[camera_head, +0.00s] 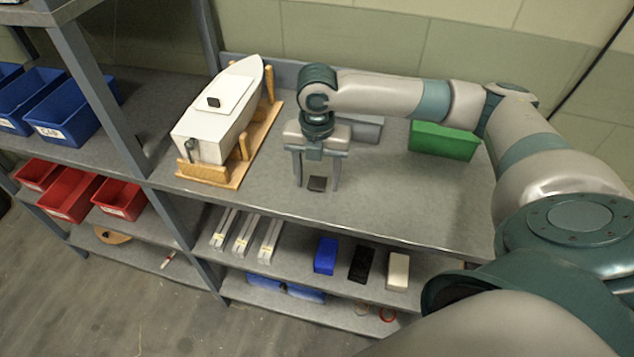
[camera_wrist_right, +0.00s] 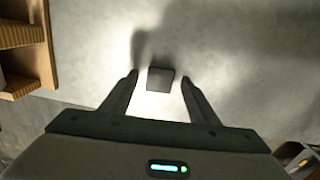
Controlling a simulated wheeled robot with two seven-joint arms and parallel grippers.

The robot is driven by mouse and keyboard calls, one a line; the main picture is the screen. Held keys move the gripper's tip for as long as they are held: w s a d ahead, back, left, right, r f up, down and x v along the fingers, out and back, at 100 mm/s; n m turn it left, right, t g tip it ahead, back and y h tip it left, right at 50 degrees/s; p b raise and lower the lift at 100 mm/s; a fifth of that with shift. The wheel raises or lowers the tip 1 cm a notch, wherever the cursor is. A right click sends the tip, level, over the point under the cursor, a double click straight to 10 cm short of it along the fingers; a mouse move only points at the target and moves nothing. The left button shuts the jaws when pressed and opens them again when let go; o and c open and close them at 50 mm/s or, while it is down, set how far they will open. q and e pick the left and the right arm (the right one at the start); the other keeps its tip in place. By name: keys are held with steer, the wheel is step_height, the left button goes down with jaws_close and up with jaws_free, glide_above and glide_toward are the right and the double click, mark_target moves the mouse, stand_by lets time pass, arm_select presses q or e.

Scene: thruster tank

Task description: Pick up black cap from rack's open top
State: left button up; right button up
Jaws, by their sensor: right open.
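The black cap (camera_head: 317,184) is a small dark square block lying flat on the grey top surface of the rack (camera_head: 400,205). My right gripper (camera_head: 317,186) is open above it, fingers pointing down on either side. In the right wrist view the cap (camera_wrist_right: 160,79) lies between and slightly beyond the tips of the open right gripper (camera_wrist_right: 159,80), with a gap to each finger. It appears untouched. My left gripper is not in view.
A white model boat (camera_head: 218,115) stands on a wooden cradle (camera_head: 212,173) to the left. A green bin (camera_head: 443,141) and a grey bin (camera_head: 366,130) stand at the back. Blue bins (camera_head: 62,112) fill the left shelf. The top's front middle is clear.

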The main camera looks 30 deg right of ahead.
mark_target(317, 185)
steer(key=c, duration=1.1)
steer(key=shift+r, duration=0.1)
steer(key=shift+r+b, duration=0.3)
steer(key=shift+r, duration=0.15)
steer(key=r, duration=0.1)
steer(key=r+b, duration=0.1)
steer(key=r, duration=0.1)
steer(key=shift+s+a+r, duration=0.15)
steer(key=shift+s+a, duration=0.05)
steer(key=shift+s, duration=0.05)
steer(key=s+a+r, duration=0.2)
steer(key=s, duration=0.1)
steer(key=s+a+r+b, duration=0.1)
steer(key=s+a+r, duration=0.1)
steer(key=s, duration=0.1)
steer(key=s+a+r+b, duration=0.1)
steer(key=s+r, duration=0.1)
steer(key=s, duration=0.1)
steer(key=shift+s+a+r, duration=0.2)
steer(key=shift+a+r, duration=0.15)
steer(key=shift+a, duration=0.05)
